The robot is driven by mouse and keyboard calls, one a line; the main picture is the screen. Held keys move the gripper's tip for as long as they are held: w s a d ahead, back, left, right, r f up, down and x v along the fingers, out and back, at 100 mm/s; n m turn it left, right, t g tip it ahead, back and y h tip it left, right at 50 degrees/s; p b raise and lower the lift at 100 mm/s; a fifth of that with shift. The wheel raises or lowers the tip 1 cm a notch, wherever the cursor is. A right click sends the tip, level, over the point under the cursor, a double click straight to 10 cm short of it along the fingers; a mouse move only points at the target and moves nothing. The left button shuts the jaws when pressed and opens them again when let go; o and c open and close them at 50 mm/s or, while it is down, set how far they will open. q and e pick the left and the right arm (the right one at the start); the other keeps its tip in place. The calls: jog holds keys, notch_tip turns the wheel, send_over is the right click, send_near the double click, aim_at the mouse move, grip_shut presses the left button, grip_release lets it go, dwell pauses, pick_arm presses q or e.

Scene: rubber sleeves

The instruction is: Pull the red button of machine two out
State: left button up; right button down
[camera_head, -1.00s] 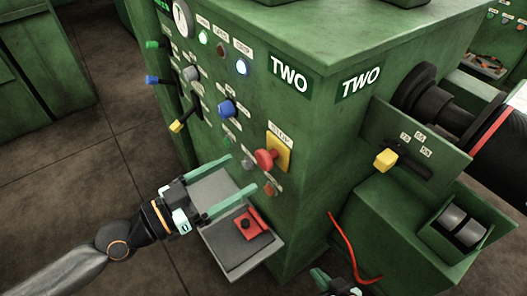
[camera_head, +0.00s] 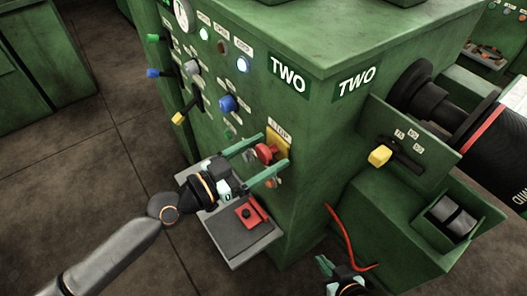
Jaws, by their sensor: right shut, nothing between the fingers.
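The red button (camera_head: 265,152) sits on a yellow plate (camera_head: 282,148) under a STOP label on the front of the green machine marked TWO (camera_head: 289,76). My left gripper (camera_head: 273,151) is open, with one green finger above the button and the other below it. The fingertips are close to the panel, and the button shows between them; I cannot tell whether either finger touches it. My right gripper (camera_head: 326,266) is shut and empty at the bottom edge, low in front of the machine's side; only part of it shows.
A grey tray (camera_head: 240,248) with a red block (camera_head: 251,215) sticks out below my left gripper. A blue knob (camera_head: 228,103) and a yellow lever (camera_head: 179,118) are on the panel to the left. A yellow-handled lever (camera_head: 380,156) and red cable (camera_head: 345,237) are on the right.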

pick_arm(q)
grip_shut()
dwell(0.5)
